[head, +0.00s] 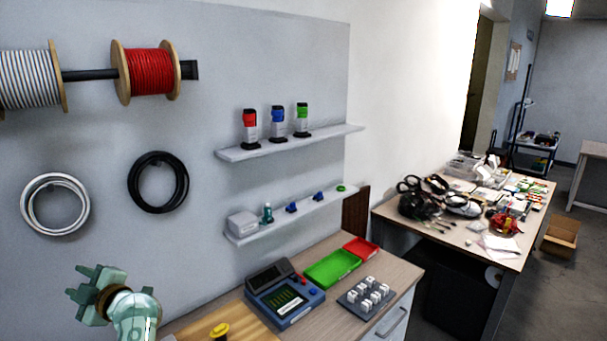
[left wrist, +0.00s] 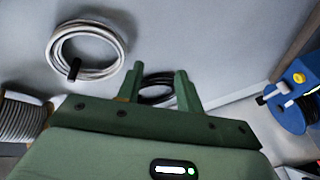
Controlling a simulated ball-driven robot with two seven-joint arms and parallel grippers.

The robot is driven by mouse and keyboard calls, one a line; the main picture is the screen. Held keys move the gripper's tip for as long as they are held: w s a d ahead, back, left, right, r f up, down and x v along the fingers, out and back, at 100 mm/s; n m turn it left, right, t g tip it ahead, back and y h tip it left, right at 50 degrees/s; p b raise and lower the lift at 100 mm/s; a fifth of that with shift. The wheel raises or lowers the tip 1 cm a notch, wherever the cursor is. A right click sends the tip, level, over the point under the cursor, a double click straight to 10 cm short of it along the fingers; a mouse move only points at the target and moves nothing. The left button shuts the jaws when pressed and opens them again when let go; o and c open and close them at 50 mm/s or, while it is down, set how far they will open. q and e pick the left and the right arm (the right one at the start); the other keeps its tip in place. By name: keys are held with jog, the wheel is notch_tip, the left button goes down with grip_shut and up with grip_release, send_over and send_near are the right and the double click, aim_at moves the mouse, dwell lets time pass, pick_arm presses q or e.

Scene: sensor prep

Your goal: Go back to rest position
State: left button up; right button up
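My left gripper (head: 78,284) is at the lower left of the head view, in front of the grey wall panel and left of the workbench. In the left wrist view its two green fingers (left wrist: 159,84) stand apart with nothing between them, so it is open and empty. Behind the fingers in that view are a black cable coil (left wrist: 158,98) and a white cable coil (left wrist: 122,48) on the panel. The gripper appears clear of both coils. My right gripper is in neither view.
The workbench (head: 235,310) holds a blue tester (head: 284,294), a green tray (head: 332,268), a red tray (head: 361,248) and a grey block with white pieces (head: 366,296). Two shelves (head: 290,142) carry small parts. A cluttered table (head: 460,238) stands at right.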

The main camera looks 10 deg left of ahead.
pick_arm(q)
jog(key=w+d+r+m+t+h, duration=0.1)
jog(key=d+r+m+t+h, duration=0.1)
jog(key=d+m+t+h, duration=0.6)
jog(key=d+r+m+t+h, duration=0.25)
jog(key=d+m+t, duration=0.6)
jog(key=m, duration=0.45)
jog(key=s+d+f+m+g+h, duration=0.8)
jog(key=d+f+m, duration=0.2)
jog(key=d+f, duration=0.25)
jog(key=s+a+f+g+y, duration=0.2)
jog(key=s+f+g+y, duration=0.1)
jog(key=s, duration=0.6)
jog(key=s+a+f+g+y, duration=0.3)
jog(key=s+g, duration=0.1)
jog(key=s, duration=0.5)
jog(key=s+d+f+g+h+b, duration=0.1)
jog(key=s+d+f+h+b, duration=0.15)
jog(key=f, duration=1.35)
jog(key=s+d+f+g+h+b, duration=0.15)
jog(key=f+b, duration=0.25)
jog(key=f, duration=1.1)
jog(key=s+f+n+g+b, duration=0.3)
jog(key=s+f+b, duration=0.3)
jog(key=s+f, duration=1.3)
notch_tip(320, 180, down, 4)
jog(key=shift+s+d+f+h, duration=0.1)
jog(key=shift+s+d+h, duration=0.1)
jog(key=shift+d+h, duration=0.15)
